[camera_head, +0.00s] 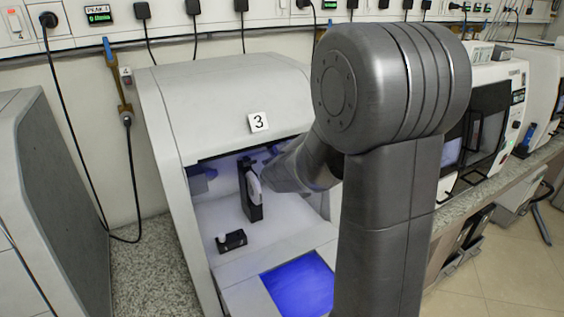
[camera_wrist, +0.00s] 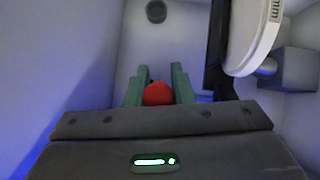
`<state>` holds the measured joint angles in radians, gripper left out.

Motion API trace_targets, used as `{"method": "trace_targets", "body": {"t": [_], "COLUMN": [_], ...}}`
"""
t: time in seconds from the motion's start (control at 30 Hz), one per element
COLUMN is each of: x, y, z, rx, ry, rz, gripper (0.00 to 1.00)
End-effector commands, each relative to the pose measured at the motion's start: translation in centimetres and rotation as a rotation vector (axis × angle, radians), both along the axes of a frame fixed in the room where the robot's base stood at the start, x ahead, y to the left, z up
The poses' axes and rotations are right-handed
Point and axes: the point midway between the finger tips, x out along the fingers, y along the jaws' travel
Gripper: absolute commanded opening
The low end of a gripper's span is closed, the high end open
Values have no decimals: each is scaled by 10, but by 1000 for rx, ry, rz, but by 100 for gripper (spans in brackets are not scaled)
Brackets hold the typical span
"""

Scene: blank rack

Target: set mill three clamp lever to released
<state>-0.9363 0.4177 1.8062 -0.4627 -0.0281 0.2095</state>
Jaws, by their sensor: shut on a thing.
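Mill three (camera_head: 225,90) is a white cabinet with an open front and a "3" label. Inside it a black upright holder (camera_head: 250,205) carries a white disc (camera_head: 254,186). In the wrist view the disc (camera_wrist: 250,35) and black holder (camera_wrist: 213,50) stand at the upper right. My gripper (camera_wrist: 159,90) has green fingers shut on a red ball knob (camera_wrist: 158,94), apparently the clamp lever's end. The lever's shaft is hidden behind my gripper, so its position cannot be told. In the head view my arm reaches into the chamber and my gripper is hidden.
A small black block with a white knob (camera_head: 231,241) sits on the chamber floor. A blue-lit panel (camera_head: 300,284) is at the mill's front. A grey cabinet (camera_head: 55,170) stands left, and other white machines (camera_head: 500,75) line the counter at right. The holder and disc stand close to my gripper.

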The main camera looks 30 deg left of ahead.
Motion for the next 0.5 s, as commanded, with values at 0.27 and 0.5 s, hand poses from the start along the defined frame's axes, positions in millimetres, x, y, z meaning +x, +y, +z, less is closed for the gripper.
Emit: {"method": "trace_targets", "body": {"t": [0.27, 0.5], "x": [0, 0], "y": [0, 0], "z": [0, 0], "rx": [-2, -2], "ry": [1, 1], "rz": [0, 0], "gripper": [0, 42]}}
